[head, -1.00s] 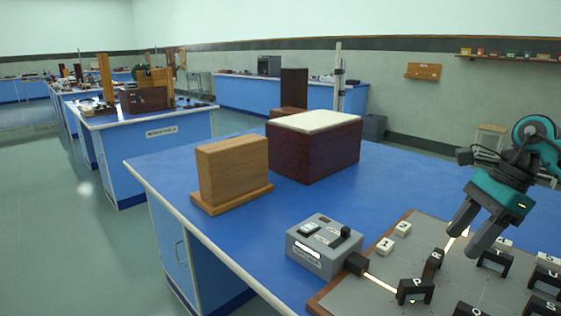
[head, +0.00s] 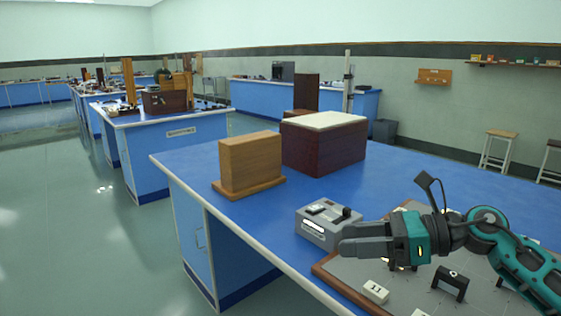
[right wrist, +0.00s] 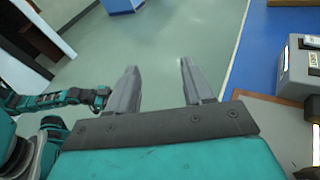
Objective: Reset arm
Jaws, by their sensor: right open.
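My right gripper (head: 345,240) is teal and dark grey and reaches in from the right, fingers pointing left, above the near-left part of the board. In the right wrist view its two fingers (right wrist: 159,65) stand apart with only floor showing between them, so it is open and empty. My left arm (right wrist: 62,98) shows at the left of the right wrist view, over the floor. Its end is small and partly behind my right finger, so its jaw state is unclear. The left arm is not in the head view.
A grey box (head: 325,224) with a switch sits just behind my right gripper. The wood-edged board (head: 340,275) bears black and white lettered blocks. A wooden block (head: 250,163) and a dark red box (head: 325,150) stand farther back on the blue bench. Floor is open at left.

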